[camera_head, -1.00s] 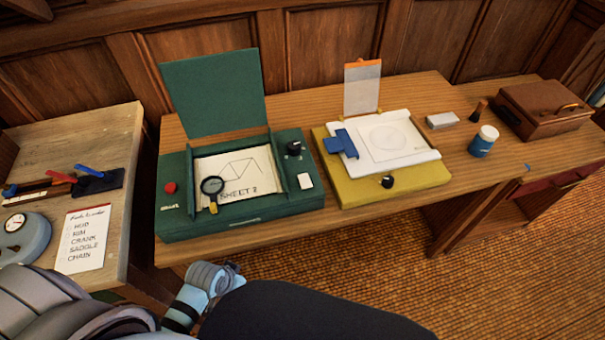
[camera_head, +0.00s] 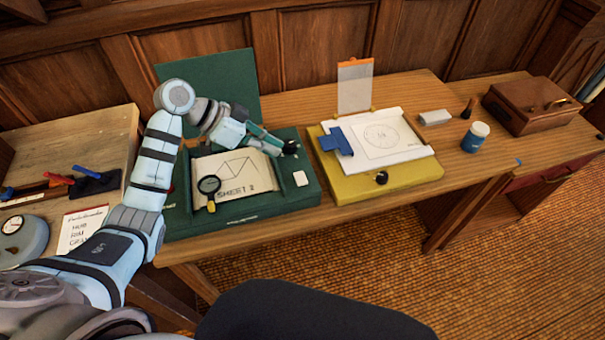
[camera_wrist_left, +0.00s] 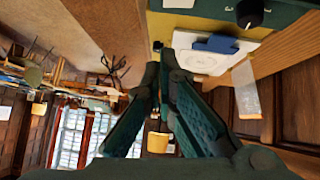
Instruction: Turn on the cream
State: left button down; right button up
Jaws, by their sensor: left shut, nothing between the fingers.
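No board is plainly cream. The yellow board (camera_head: 405,176) has a white top with a circle drawing (camera_head: 382,137), a blue clamp (camera_head: 338,142) and a black front knob (camera_head: 381,178). The green board (camera_head: 250,209) has its lid raised, a sheet, and a black knob (camera_head: 290,147). My left gripper (camera_head: 278,144) is shut and empty, over the green board's right side near that knob; I cannot tell if they touch. The left wrist view shows the closed fingertips (camera_wrist_left: 159,62), the green board's knob (camera_wrist_left: 250,13) and the blue clamp (camera_wrist_left: 215,43). My right gripper is out of view.
A magnifier (camera_head: 209,186) lies on the green board's sheet. A clear panel with an orange top (camera_head: 355,88) stands behind the yellow board. A grey block (camera_head: 434,118), a blue jar (camera_head: 475,137) and a brown case (camera_head: 530,106) are at right.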

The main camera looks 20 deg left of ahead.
pick_arm(q)
send_over(303, 186)
jog(key=f, duration=0.7)
jog(key=shift+w+a+f, duration=0.1)
jog(key=shift+w+a, duration=0.05)
jog(key=shift+w, duration=0.15)
notch_tip(303, 186, down, 3)
jog(key=shift+s+r, duration=0.1)
jog(key=shift+s+f, duration=0.1)
jog(key=shift+f, duration=0.5)
jog(key=shift+s+d+f, duration=0.2)
jog(key=shift+d+f, duration=0.05)
jog(key=shift+f, duration=0.1)
jog(key=shift+t+y, duration=0.3)
jog(key=shift+w+a, duration=0.1)
